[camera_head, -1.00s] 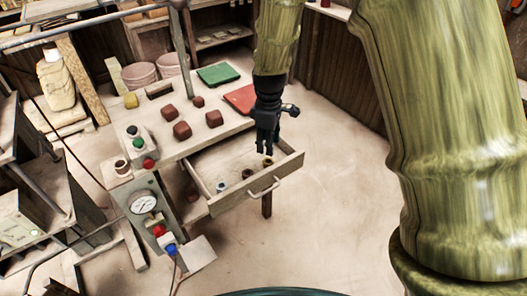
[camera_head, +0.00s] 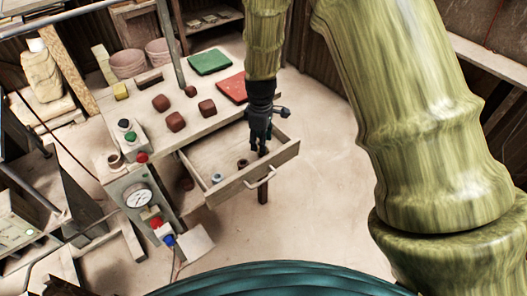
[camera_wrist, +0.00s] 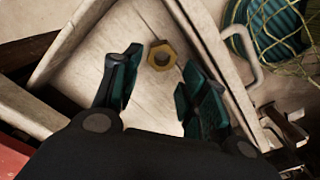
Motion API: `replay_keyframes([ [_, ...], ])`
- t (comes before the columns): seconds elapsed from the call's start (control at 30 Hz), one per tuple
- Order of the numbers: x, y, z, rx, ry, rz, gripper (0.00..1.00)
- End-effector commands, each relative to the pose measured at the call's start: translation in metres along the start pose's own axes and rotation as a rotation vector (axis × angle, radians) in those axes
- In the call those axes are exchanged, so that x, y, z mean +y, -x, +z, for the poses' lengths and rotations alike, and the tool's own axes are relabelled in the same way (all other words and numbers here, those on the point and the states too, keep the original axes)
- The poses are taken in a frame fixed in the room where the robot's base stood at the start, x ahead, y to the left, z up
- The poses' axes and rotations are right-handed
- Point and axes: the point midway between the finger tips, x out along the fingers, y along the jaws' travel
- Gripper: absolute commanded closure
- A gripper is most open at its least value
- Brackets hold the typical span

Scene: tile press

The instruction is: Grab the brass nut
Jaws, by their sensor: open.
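The brass nut (camera_wrist: 161,56), a yellow hexagonal ring, lies flat on the floor of the open wooden drawer (camera_head: 229,190). In the wrist view it shows just beyond and between the tips of my gripper (camera_wrist: 160,75). The two dark fingers are apart, with nothing between them but bare drawer floor. In the head view my gripper (camera_head: 259,148) points down into the right part of the drawer, and its fingers hide most or all of the nut there.
A dark ring (camera_head: 242,163) and a blue-grey ring (camera_head: 217,178) lie left of my gripper in the drawer. The drawer walls and front handle (camera_head: 262,178) are close. Reddish-brown blocks (camera_head: 176,122), a green tile (camera_head: 210,62) and a red tile (camera_head: 232,87) lie on the tabletop.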

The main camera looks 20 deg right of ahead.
Motion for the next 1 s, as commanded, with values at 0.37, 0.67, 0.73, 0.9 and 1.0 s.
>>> replay_keyframes([
  [0.37, -0.001, -0.036, 0.004, 0.000, 0.000, -0.001, 0.57],
  [0.67, 0.000, -0.041, 0.003, 0.001, 0.001, 0.001, 0.57],
  [0.73, 0.000, -0.041, 0.003, 0.001, 0.001, 0.001, 0.59],
  [0.9, 0.000, -0.041, 0.003, 0.000, 0.001, 0.000, 0.90],
  [1.0, 0.000, -0.041, 0.003, 0.000, 0.001, 0.000, 0.94],
])
